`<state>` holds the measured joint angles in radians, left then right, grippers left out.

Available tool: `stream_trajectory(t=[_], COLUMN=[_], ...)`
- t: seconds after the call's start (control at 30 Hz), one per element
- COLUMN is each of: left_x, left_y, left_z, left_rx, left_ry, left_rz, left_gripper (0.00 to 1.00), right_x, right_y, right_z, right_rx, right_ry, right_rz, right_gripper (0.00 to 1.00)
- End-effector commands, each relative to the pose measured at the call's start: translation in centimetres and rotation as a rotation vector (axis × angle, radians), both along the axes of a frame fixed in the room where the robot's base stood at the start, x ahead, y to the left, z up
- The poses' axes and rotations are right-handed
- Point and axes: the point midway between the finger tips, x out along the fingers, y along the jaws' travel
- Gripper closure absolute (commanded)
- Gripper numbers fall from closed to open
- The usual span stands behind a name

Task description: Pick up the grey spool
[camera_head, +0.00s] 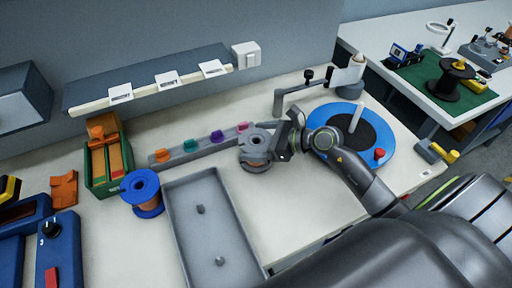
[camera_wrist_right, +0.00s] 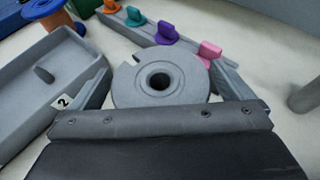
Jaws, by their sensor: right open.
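The grey spool (camera_head: 256,143) stands upright on the white table, right of the grey tray. In the right wrist view its round top flange (camera_wrist_right: 160,84) with a dark centre hole faces the camera. My right gripper (camera_head: 272,140) is at the spool, coming in from the right. In the right wrist view its two grey fingers (camera_wrist_right: 162,86) are spread on either side of the spool, and the gripper body covers the near edge. I cannot tell whether the fingers touch it. My left gripper is not in view.
A grey tray (camera_head: 172,205) with small pegs and a blue spool (camera_head: 143,190) lie left. A rail (camera_head: 192,153) with coloured clips runs behind. A blue round base (camera_head: 381,147) with a red knob stands right. A shelf (camera_head: 150,80) overhangs the back.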

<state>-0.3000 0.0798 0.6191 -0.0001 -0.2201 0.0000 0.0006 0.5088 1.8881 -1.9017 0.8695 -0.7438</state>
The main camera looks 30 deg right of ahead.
Motion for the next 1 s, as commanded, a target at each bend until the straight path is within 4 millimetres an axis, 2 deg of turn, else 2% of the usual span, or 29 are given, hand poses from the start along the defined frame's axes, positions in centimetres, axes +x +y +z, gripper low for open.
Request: stream_trajectory(t=[0.33, 0.8, 1.0], left_x=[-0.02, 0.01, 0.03], left_y=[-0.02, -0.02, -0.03], left_z=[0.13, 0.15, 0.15], left_rx=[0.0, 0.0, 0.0], left_ry=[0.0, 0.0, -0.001], left_rz=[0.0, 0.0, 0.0], left_gripper=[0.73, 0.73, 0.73], right_x=[0.41, 0.45, 0.45], right_y=[0.37, 0.41, 0.41], right_z=[-0.26, -0.05, 0.0], right_rx=[-0.002, 0.0, 0.0], right_ry=[0.0, -0.004, -0.004], right_rz=[0.001, 0.001, 0.001], right_gripper=[0.0, 0.58, 0.58])
